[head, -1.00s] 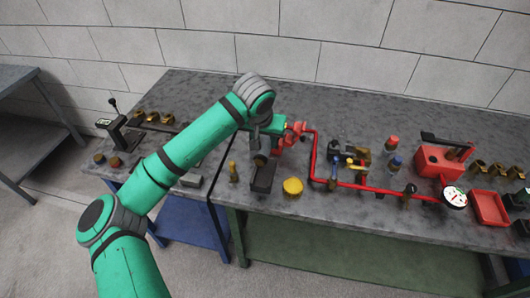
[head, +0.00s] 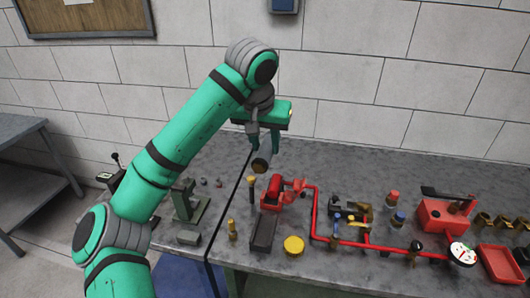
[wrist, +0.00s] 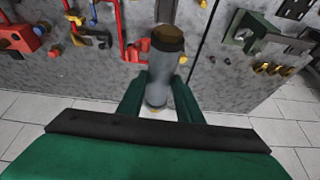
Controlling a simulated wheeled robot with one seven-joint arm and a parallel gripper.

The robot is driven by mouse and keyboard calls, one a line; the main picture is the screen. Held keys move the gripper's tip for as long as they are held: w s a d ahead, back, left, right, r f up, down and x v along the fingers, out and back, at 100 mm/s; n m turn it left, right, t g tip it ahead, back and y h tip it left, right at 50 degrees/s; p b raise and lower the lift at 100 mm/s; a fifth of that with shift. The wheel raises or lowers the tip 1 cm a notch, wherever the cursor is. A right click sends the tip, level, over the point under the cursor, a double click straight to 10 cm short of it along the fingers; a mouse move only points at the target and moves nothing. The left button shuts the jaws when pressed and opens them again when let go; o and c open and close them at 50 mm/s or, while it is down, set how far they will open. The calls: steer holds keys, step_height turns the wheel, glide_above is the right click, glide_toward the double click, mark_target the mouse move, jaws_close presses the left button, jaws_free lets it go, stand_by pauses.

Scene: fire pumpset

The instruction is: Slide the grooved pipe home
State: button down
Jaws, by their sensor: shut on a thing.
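My gripper (head: 264,141) is raised above the bench, left of and higher than the red fitting (head: 283,192) at the end of the red pipe run (head: 314,216). It is shut on a short grey pipe (head: 262,161) with a dark brown end. In the wrist view the grey pipe (wrist: 157,90) sits between the two green fingers (wrist: 160,98), its brown end pointing away from the palm. The pipe is apart from the red fitting. I cannot make out its groove.
A yellow cap (head: 293,245), a black block (head: 263,232) and a brass piece (head: 232,229) lie near the bench front. A green stand (head: 186,204) is at left. Gauge (head: 461,253), red box (head: 442,215) and red tray (head: 500,264) fill the right. The back strip is mostly clear.

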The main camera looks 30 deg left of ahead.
stand_by(0.5)
steer(key=shift+f, duration=12.75)
